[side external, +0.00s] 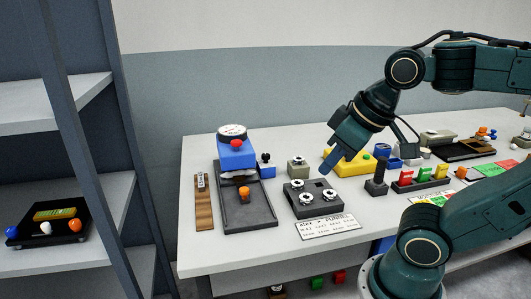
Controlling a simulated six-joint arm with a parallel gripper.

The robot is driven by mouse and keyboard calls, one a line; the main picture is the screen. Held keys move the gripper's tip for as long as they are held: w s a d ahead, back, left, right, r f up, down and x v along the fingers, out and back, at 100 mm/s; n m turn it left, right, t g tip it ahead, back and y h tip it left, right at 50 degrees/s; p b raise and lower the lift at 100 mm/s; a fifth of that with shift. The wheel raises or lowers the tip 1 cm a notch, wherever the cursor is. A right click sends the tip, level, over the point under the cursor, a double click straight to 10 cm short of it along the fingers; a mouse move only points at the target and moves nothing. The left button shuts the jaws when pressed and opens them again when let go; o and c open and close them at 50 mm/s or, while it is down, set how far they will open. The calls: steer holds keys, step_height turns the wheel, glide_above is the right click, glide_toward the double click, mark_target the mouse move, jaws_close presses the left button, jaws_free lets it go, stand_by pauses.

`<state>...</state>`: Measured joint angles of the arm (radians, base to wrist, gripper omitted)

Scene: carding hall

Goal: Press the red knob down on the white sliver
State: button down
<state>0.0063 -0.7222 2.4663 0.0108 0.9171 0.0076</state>
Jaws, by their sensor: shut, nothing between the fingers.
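The red knob (236,143) sits on a blue block below a round white dial (231,130), at the back of a dark tray (262,212). I cannot make out the white sliver for certain; the space under the blue block (236,158) is small and dim. My gripper (329,165) is shut and empty. It points down and left, above the table to the right of the red knob and well apart from it.
An orange knob (244,192) stands in the tray. A brown strip (203,215) lies left of it. A dark block with white knobs (305,211) and a printed card (327,227) lie below my gripper. A yellow box (343,169) stands close behind it. Shelves (60,185) stand at left.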

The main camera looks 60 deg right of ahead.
steer(key=w+d+r+m+g+h, duration=0.15)
steer(key=w+d+r+m, duration=0.3)
steer(key=w+r, duration=0.5)
steer(key=m+g+y, duration=0.4)
steer(key=m, duration=0.8)
glide_above(237, 140)
steer(key=d, duration=0.2)
steer(key=d+f+x, duration=0.1)
steer(key=d+x, duration=0.1)
steer(key=x, duration=0.9)
steer(key=shift+d+f, duration=0.1)
steer(key=shift+d, duration=0.3)
steer(key=shift+a+f, duration=0.1)
steer(key=shift+f, duration=0.15)
steer(key=shift+x, duration=3.25)
steer(key=shift+a, duration=0.1)
